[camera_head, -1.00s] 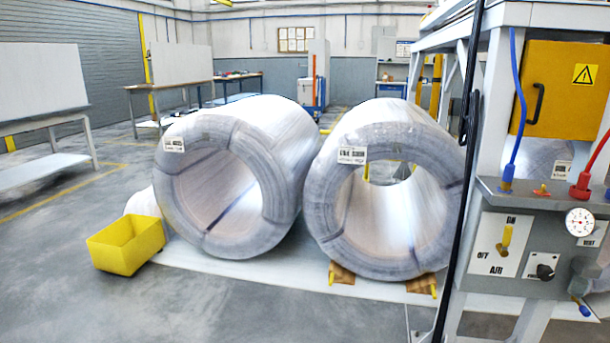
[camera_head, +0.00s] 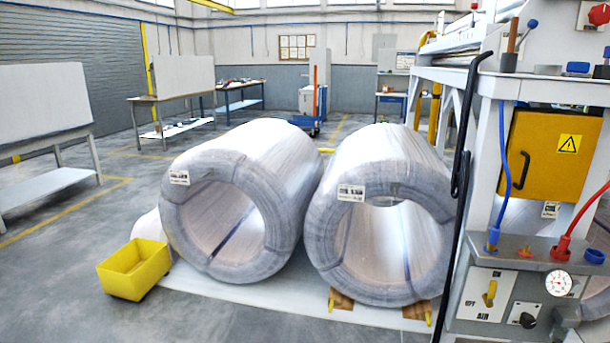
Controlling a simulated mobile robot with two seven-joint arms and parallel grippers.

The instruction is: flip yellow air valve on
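The yellow air valve (camera_head: 490,293) is a small lever on a white plate on the grey control panel (camera_head: 535,255) at the lower right. Its lever stands close to upright. The plate has lettering above, left of and below the lever, too small to read surely. A black knob (camera_head: 526,319) and a round pressure gauge (camera_head: 558,283) sit to its right. Neither of my grippers is in view, and nothing touches the valve.
The panel is fixed to a white machine frame with a yellow cabinet door (camera_head: 545,155) above. Blue (camera_head: 505,185) and red (camera_head: 585,215) hoses run into it. Two big wrapped coils (camera_head: 225,160) stand left, near a yellow bin (camera_head: 133,270). The floor at lower left is clear.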

